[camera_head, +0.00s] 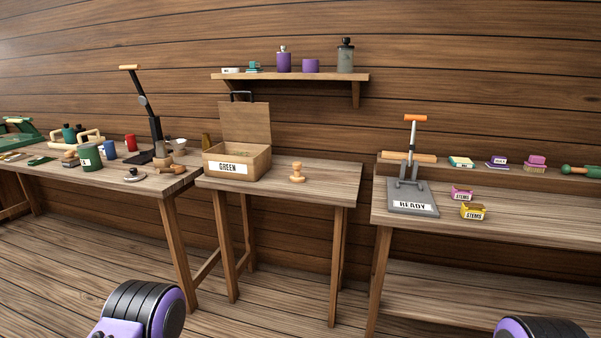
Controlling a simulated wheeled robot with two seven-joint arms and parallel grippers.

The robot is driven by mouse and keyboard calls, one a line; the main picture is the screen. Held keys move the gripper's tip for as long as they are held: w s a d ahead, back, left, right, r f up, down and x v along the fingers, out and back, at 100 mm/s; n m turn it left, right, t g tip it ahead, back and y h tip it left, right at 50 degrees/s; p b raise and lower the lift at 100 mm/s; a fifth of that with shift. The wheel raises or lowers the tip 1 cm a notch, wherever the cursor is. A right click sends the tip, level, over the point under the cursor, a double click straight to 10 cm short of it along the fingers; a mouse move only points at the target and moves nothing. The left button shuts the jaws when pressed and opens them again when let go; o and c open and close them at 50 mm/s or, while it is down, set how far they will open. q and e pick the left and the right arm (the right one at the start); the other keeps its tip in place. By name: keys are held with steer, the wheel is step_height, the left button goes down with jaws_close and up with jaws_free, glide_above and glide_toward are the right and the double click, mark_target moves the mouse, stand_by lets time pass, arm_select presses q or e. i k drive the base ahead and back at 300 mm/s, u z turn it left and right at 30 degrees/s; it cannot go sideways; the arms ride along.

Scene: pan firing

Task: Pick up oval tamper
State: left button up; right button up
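Several tamper-like pieces show, and at this size I cannot tell for certain which is the oval tamper. A low piece with a flat grey base and a knob (134,175) lies at the front of the left table (150,187). A wooden piece with a dark end (172,169) lies just right of it. A light wooden knobbed piece (297,172) stands upright on the middle table (325,183), right of the box labelled GREEN. Only black and purple parts of my arms show at the bottom edge. Neither gripper's fingers are in view, and nothing touches these pieces.
The GREEN box (258,163) has its lid up. A tall lever press (148,110) and several cups and tools crowd the left table. Floor in front is clear.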

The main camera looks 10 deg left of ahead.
mark_target(297, 178)
steer(key=u, duration=1.35)
steer(key=i, duration=2.9)
steer(key=z, duration=2.65)
